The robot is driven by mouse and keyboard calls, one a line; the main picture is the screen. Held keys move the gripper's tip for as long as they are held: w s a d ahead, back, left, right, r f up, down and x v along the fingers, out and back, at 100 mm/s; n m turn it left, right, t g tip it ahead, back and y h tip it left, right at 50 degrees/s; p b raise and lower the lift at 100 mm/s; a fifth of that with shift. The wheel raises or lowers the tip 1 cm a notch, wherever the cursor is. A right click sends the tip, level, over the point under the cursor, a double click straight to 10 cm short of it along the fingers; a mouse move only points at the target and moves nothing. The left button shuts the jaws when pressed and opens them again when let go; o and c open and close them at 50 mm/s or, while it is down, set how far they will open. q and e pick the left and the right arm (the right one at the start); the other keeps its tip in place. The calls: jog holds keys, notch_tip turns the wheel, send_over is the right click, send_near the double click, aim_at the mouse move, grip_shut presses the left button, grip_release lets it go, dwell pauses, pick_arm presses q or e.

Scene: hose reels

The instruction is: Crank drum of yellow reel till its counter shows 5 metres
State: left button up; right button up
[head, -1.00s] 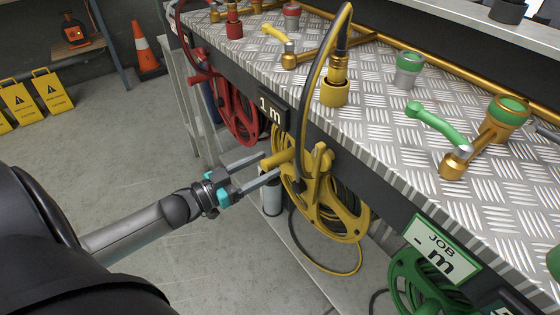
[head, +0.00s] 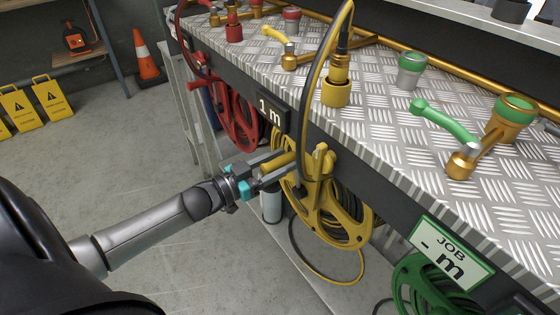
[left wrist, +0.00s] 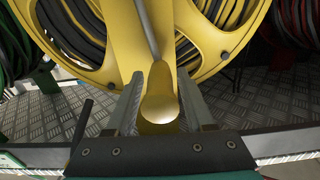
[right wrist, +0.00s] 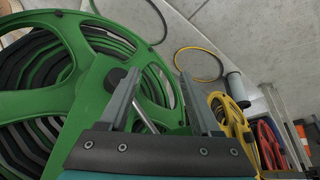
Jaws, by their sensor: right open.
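The yellow reel (head: 345,228) hangs under the bench edge, its drum wound with dark hose. Its counter (head: 272,110) reads 1 m. My left gripper (head: 287,163) has its jaws open around the yellow crank handle (head: 281,161). In the left wrist view the handle's rounded end (left wrist: 160,106) lies between the two fingers, with the yellow reel (left wrist: 225,57) behind it. I cannot tell whether a finger touches the handle. My right gripper (right wrist: 157,85) is open and empty in front of the green reel (right wrist: 88,95); it is outside the head view.
A red reel (head: 236,118) hangs beyond the yellow one, and a green reel (head: 408,283) nearer. A JOB sign (head: 440,252) reads "- m". The metal bench top (head: 400,90) carries several fittings. Open floor (head: 120,165) lies left, with a cone (head: 146,58) and yellow signs farther back.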

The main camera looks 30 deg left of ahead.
pick_arm(q)
grip_shut()
dwell(1.1)
